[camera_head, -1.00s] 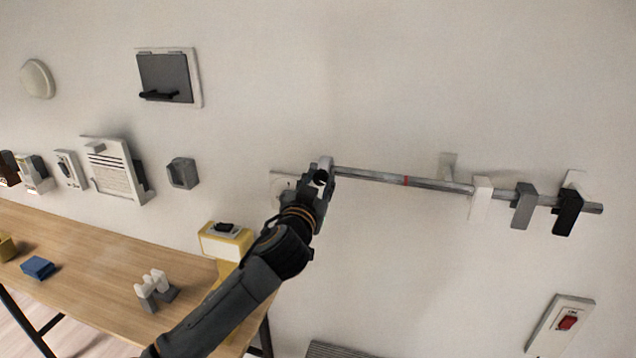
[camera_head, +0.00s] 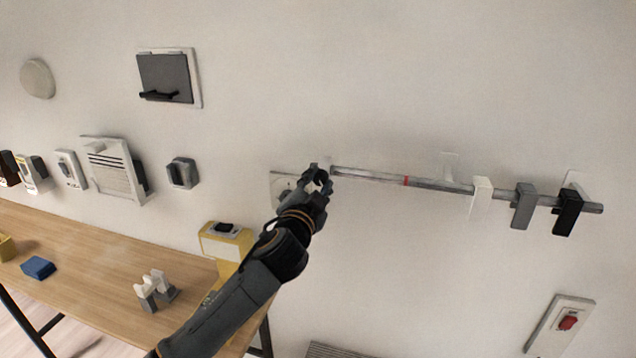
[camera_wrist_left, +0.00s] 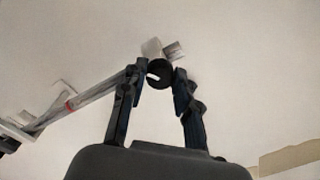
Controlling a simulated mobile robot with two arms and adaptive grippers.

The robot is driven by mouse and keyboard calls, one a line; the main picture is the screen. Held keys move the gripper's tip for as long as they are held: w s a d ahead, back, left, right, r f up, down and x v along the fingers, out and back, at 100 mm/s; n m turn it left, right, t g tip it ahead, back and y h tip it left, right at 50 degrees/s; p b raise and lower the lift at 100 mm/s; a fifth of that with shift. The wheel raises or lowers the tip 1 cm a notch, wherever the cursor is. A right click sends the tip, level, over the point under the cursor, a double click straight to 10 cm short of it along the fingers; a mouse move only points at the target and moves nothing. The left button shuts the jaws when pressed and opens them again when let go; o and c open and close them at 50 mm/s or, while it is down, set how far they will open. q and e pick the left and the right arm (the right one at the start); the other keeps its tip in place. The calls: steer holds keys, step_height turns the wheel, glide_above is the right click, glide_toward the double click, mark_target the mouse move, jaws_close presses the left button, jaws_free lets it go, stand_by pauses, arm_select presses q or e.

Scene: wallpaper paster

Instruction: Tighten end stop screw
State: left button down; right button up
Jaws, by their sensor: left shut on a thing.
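A grey metal rail (camera_head: 365,176) with a red mark (camera_head: 405,181) runs along the wall. A pale end stop (camera_wrist_left: 151,48) sits at the rail's end; in the head view my gripper mostly hides it. A round black screw knob (camera_wrist_left: 159,74) with a pale slot faces out from the stop. My left gripper (camera_head: 319,181) is at the rail's left end. In the left wrist view its two fingers (camera_wrist_left: 157,83) are shut on the knob from both sides. My right gripper is in neither view.
White (camera_head: 481,197), grey (camera_head: 523,205) and black (camera_head: 568,211) blocks hang on the rail's right part. A plate (camera_head: 281,187) is on the wall behind my gripper. A wooden table (camera_head: 105,262) stands lower left. A red switch (camera_head: 568,322) is lower right.

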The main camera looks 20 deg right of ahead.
arm_select(q)
steer(key=m, duration=0.3)
steer(key=m+p, duration=0.1)
steer(key=m, duration=0.3)
steer(key=m+p, duration=0.1)
steer(key=m, duration=0.2)
steer(key=shift+h, duration=0.3)
steer(key=shift+m+p, duration=0.6)
steer(key=shift+m, duration=1.1)
steer(key=shift+f, duration=0.1)
steer(key=c, duration=1)
jaws_free()
steer(key=shift+a, duration=0.1)
